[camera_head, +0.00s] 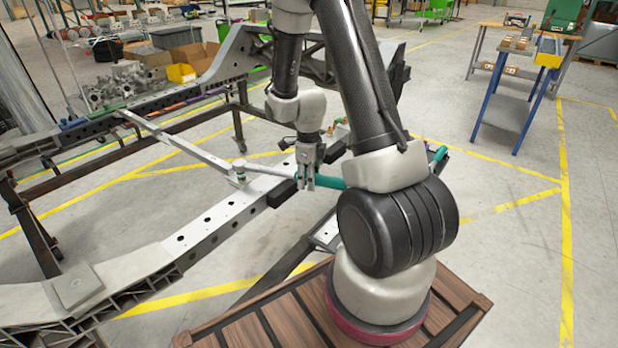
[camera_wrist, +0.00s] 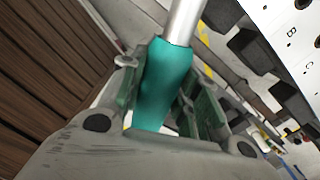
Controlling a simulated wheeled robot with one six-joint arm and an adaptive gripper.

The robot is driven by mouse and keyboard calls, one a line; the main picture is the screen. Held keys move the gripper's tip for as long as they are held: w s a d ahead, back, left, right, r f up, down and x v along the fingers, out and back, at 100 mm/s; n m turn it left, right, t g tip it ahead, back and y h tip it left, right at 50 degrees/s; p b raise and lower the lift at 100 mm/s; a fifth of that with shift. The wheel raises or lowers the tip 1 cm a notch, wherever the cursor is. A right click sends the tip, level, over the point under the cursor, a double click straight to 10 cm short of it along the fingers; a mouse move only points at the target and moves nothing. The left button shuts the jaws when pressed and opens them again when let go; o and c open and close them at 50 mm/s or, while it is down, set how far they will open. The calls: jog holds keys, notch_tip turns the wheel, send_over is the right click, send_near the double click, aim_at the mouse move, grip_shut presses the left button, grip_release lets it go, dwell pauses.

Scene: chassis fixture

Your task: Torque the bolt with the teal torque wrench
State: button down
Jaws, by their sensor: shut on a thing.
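My gripper (camera_head: 306,180) is shut on the teal handle of the torque wrench (camera_head: 331,183). In the wrist view the teal handle (camera_wrist: 168,78) lies between the two fingers (camera_wrist: 165,100), with its silver shaft leading away toward the top. In the head view the silver shaft runs left from my gripper to a small upright head (camera_head: 239,174) on the pale chassis rail (camera_head: 212,222). The bolt cannot be made out there; the wrench head hides that spot. My arm covers part of what lies right of the handle.
The chassis frame fills the left. A brown slatted surface (camera_head: 285,318) lies at the front. A small teal piece (camera_head: 438,154) shows beside my arm. A blue-legged workbench (camera_head: 505,85) stands at the back right. The floor at right is clear.

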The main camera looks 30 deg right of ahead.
jog(key=shift+s+a, duration=0.3)
jog(key=shift+a, duration=0.05)
jog(key=shift+a, duration=0.15)
dwell(0.3)
jog(key=shift+s+a+m, duration=0.45)
jog(key=shift+a+m, duration=0.05)
jog(key=shift+m, duration=0.1)
jog(key=shift+a, duration=0.15)
jog(key=shift+s+a+m, duration=0.3)
jog(key=shift+s+a, duration=0.05)
jog(key=shift+a, duration=0.15)
jog(key=shift+s+a, duration=0.15)
jog(key=shift+a, duration=0.1)
dwell(0.5)
jog(key=shift+r, duration=1.05)
dwell(0.3)
jog(key=shift+r, duration=2.4)
